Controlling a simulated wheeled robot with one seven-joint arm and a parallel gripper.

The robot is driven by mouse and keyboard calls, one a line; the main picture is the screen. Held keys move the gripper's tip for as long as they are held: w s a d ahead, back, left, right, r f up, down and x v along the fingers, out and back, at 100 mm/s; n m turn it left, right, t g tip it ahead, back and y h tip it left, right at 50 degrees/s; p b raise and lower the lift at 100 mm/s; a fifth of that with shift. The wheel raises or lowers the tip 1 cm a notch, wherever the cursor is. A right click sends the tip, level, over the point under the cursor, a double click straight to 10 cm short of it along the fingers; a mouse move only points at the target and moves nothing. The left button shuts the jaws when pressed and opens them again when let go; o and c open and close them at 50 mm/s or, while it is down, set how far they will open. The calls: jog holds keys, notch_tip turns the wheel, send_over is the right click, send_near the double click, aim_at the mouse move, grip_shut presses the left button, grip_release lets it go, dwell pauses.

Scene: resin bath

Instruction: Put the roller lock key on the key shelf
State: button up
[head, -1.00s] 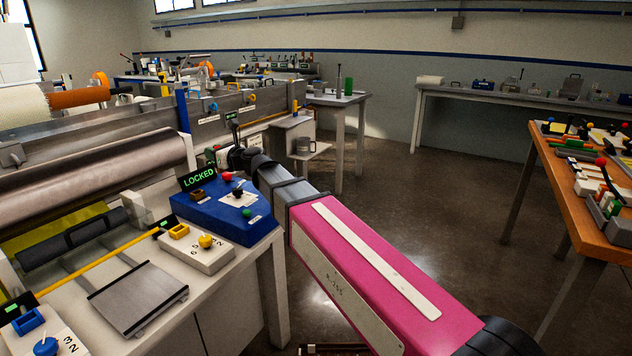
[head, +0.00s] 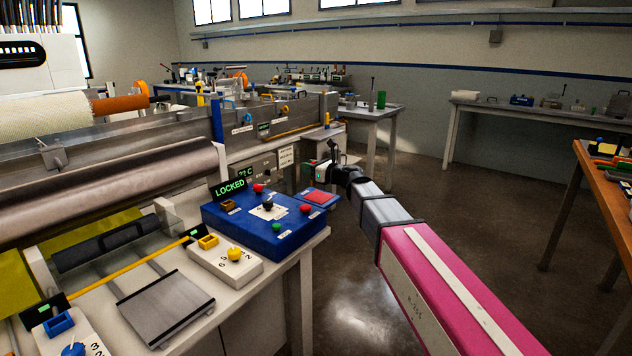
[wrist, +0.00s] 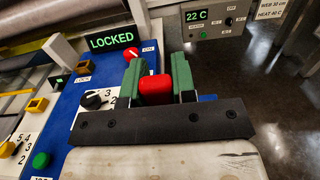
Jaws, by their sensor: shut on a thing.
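A red block-shaped piece, which I take to be the roller lock key (wrist: 155,89), sits between the green fingers of my gripper (wrist: 157,78) in the wrist view. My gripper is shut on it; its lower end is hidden. In the head view my gripper (head: 331,163) is small and dark, just beyond the blue console's right end. I cannot tell whether key and shelf touch.
The blue console (head: 262,222) carries several knobs and a sign reading LOCKED (head: 230,188). A white selector box (head: 226,258) and a grey plate (head: 165,306) lie nearer. An orange-topped bench (head: 606,190) stands right. The floor between is clear.

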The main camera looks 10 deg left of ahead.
jog(key=shift+w+d+f, duration=0.25)
jog(key=shift+w+f, duration=0.15)
jog(key=shift+f, duration=0.55)
jog(key=shift+w+d+f, duration=0.2)
jog(key=shift+w+f, duration=0.15)
jog(key=shift+f, duration=0.6)
jog(key=shift+w+d+f, duration=0.25)
jog(key=shift+w+f, duration=0.15)
jog(key=shift+f, duration=0.55)
jog(key=shift+f, duration=0.1)
jog(key=o, duration=0.9)
